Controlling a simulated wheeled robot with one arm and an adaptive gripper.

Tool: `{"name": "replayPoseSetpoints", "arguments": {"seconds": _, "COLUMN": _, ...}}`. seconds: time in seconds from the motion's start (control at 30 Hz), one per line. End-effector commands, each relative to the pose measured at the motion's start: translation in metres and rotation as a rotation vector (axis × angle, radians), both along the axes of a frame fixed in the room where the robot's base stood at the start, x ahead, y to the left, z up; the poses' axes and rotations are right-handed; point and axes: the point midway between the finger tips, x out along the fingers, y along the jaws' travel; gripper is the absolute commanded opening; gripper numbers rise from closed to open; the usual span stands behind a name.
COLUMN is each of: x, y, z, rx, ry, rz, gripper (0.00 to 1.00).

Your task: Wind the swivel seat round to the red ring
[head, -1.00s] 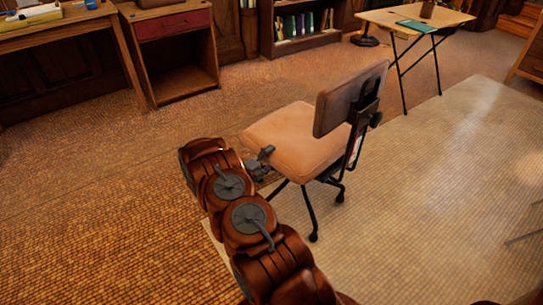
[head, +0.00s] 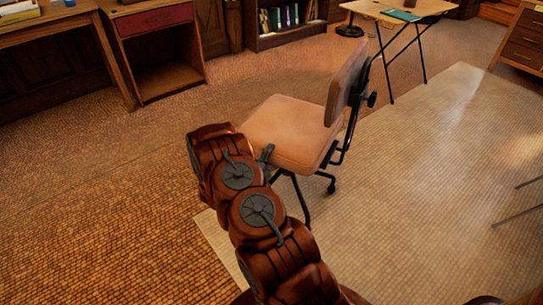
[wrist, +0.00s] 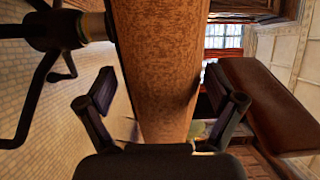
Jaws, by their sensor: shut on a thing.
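The swivel seat is a tan padded chair seat (head: 290,132) on a dark wheeled base, with its backrest (head: 346,84) at the right, seen partly edge-on. My gripper (head: 266,160) is at the seat's near left edge, partly hidden by my arm. In the wrist view, the seat's edge (wrist: 160,60) runs between the two fingers of my gripper (wrist: 158,98), and the gripper is shut on it. The dark chair base (wrist: 55,30) shows at the upper left there. I cannot make out a red ring in either view.
A desk with a red drawer (head: 148,22) stands at the back left, and a bookcase (head: 285,18) at the back. A folding drafting table (head: 385,8) stands behind the chair. A pale mat (head: 400,185) covers the floor at the right. The floor at the left is clear.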

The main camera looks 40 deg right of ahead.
Motion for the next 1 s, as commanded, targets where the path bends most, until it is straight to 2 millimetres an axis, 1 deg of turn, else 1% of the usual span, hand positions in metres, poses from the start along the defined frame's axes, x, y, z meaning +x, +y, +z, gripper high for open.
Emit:
{"name": "replayPoseSetpoints", "arguments": {"seconds": 0.03, "x": -0.002, "y": -0.001, "z": -0.003, "rx": 0.005, "ry": 0.004, "rz": -0.003, "gripper": 0.3}}
{"name": "replayPoseSetpoints", "arguments": {"seconds": 0.27, "x": -0.002, "y": -0.001, "z": -0.003, "rx": 0.005, "ry": 0.004, "rz": -0.004, "gripper": 0.3}}
{"name": "replayPoseSetpoints", "arguments": {"seconds": 0.3, "x": -0.002, "y": -0.001, "z": -0.003, "rx": 0.005, "ry": 0.004, "rz": -0.004, "gripper": 0.94}}
{"name": "replayPoseSetpoints", "arguments": {"seconds": 0.37, "x": -0.002, "y": -0.001, "z": -0.003, "rx": 0.005, "ry": 0.004, "rz": -0.004, "gripper": 1.0}}
{"name": "replayPoseSetpoints", "arguments": {"seconds": 0.73, "x": -0.001, "y": 0.003, "z": -0.001, "rx": 0.001, "ry": 0.002, "rz": -0.001, "gripper": 1.0}}
{"name": "replayPoseSetpoints", "arguments": {"seconds": 0.87, "x": -0.003, "y": 0.011, "z": -0.001, "rx": 0.001, "ry": 0.003, "rz": -0.001, "gripper": 1.0}}
{"name": "replayPoseSetpoints", "arguments": {"seconds": 1.0, "x": -0.008, "y": 0.027, "z": -0.001, "rx": 0.0, "ry": 0.004, "rz": 0.001, "gripper": 1.0}}
